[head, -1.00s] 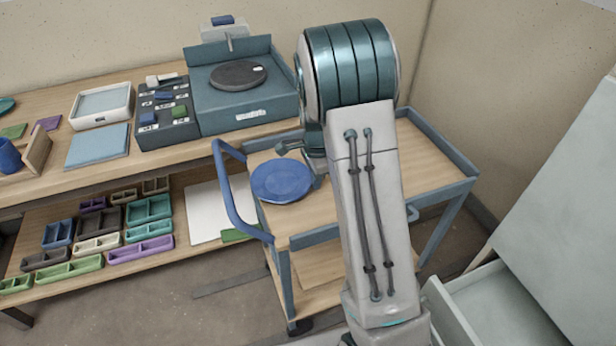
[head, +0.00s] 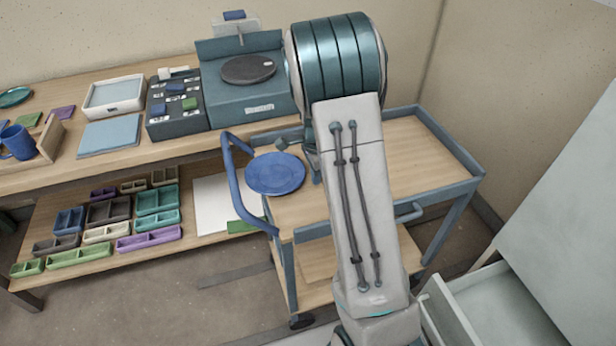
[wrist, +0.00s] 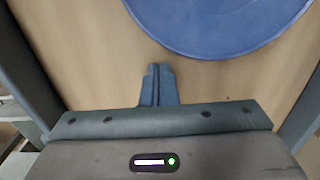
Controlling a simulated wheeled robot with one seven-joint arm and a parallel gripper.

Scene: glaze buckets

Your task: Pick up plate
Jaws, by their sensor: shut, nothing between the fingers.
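The blue round plate (head: 275,174) lies flat on the wooden top of the cart (head: 425,150), near its left end by the blue handle. In the wrist view the plate (wrist: 215,22) shows at the top, cut off by the frame edge. My gripper (wrist: 157,68) is shut and empty, with its fingertips together over bare wood just short of the plate's rim. A gap shows between the fingertips and the plate in that view. In the head view my arm covers much of the cart top, and the fingertips cannot be made out clearly.
The cart's blue handle (head: 238,180) curves up left of the plate. A workbench behind holds a turntable unit (head: 248,80), a white tray (head: 114,95) and a blue mug (head: 18,142). Small bins (head: 108,212) fill its lower shelf. An open drawer (head: 480,305) stands at right.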

